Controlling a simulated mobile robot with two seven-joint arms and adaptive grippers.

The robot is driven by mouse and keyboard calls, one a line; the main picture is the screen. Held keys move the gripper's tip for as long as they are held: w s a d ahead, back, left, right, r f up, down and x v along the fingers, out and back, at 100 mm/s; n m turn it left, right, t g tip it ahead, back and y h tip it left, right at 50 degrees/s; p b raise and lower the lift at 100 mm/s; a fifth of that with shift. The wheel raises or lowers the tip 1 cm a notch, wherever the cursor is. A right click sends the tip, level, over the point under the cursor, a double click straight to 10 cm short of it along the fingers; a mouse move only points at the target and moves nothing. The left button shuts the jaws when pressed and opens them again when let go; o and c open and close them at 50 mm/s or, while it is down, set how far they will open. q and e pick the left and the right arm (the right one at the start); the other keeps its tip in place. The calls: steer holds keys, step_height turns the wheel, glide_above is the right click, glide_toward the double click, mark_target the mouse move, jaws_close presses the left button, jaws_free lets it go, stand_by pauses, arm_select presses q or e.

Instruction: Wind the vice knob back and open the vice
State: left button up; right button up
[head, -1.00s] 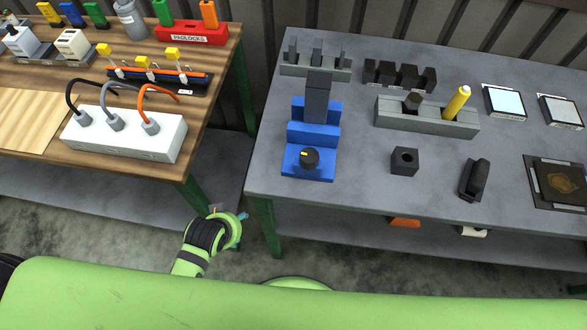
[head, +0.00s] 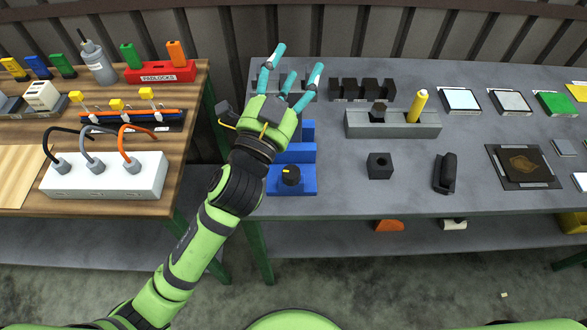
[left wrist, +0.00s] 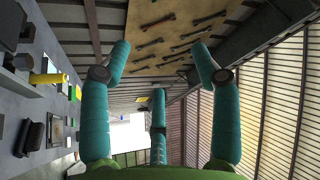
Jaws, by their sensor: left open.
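The blue vice (head: 293,181) stands near the left end of the grey bench. My right gripper is in neither view.
A grey holder (head: 392,124) with a yellow cylinder (head: 417,105) stands right of the vice. A black block (head: 379,166) and a black handle-like part (head: 445,173) lie nearer the front. A white power strip (head: 104,177) is on the wooden table at left.

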arm_select(q)
steer(key=s+d+r+m+g+h, duration=0.4)
steer(key=d+m+h, duration=0.2)
steer(key=m+h, duration=0.15)
steer(key=s+d+r+m+g+h, duration=0.35)
steer(key=d+r+m+h, duration=0.2)
steer(key=m, duration=0.35)
steer(key=s+d+f+m+g+y, duration=0.1)
steer(key=s+d+f+m+g, duration=0.1)
steer(key=s+d+m+g, duration=0.4)
steer(key=s+d+f+m+g, duration=0.2)
steer(key=s+f+m+g, duration=0.1)
steer(key=m+g, duration=0.6)
steer(key=m+t+y, duration=0.3)
steer(key=m+y, duration=0.6)
steer(key=y, duration=1.2)
glide_above(294, 172)
step_height(294, 172, down, 20)
steer(key=shift+a+r, duration=0.15)
steer(key=shift+r, duration=0.1)
step_height(294, 172, down, 6)
steer(key=p, duration=0.3)
steer(key=shift+r, duration=0.25)
steer(key=shift+f, duration=0.65)
